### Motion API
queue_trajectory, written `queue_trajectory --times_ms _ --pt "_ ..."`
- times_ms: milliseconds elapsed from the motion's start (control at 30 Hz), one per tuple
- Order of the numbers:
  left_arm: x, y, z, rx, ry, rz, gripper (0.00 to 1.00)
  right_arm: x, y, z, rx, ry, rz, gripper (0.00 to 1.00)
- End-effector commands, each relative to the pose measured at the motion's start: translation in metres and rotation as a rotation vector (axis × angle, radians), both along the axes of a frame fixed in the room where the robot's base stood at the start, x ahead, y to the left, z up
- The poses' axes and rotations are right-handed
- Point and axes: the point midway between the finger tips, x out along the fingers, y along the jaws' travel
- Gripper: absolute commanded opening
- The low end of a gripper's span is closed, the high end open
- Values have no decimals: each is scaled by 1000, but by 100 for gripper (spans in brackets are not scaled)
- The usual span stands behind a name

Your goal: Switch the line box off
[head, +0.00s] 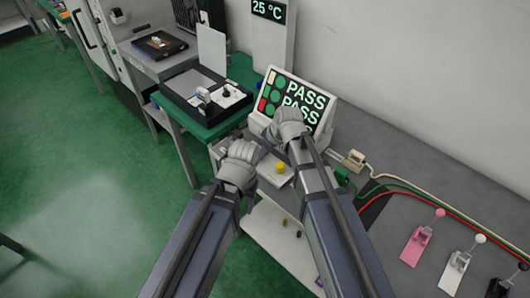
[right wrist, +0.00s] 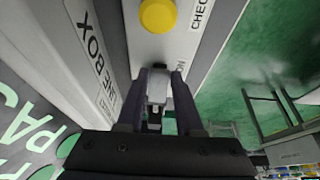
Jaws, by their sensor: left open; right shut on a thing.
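The line box (right wrist: 182,48) is a pale box with LINE BOX lettering on its side and a yellow button (right wrist: 158,15) on its face. In the head view the box (head: 276,179) is partly covered by my arms, and its yellow button (head: 280,167) shows between them. My right gripper (right wrist: 157,98) is shut on a small whitish lever (right wrist: 157,84), with a dark finger on each side. Lettering ending in ON is partly visible beside the lever. In the head view my right gripper (head: 287,125) is above the box. My left gripper (head: 243,152) is open, left of the button.
A green bench (head: 216,128) with a black case is to the left. Pink, white and black lever fixtures (head: 416,246) and cables lie on the grey surface at right.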

Motion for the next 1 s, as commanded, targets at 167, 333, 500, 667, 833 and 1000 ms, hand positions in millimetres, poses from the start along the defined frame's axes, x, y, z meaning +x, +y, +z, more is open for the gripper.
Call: queue_trajectory --times_ms 167,333,500,667,833,1000 --pt "0 0 0 0 0 0 57 0 0 0 0 0 0 0" --pt "0 0 1 0 0 0 57 0 0 0 -2 2 0 0" --pt "0 0 19 0 0 0 57 9 6 11 -88 90 5 0" --pt "0 0 28 0 0 0 57 13 10 13 -214 215 3 0" --pt "0 0 29 0 0 0 57 13 11 13 -293 292 1 0" --pt "0 0 29 0 0 0 57 11 11 13 -309 310 -1 0"
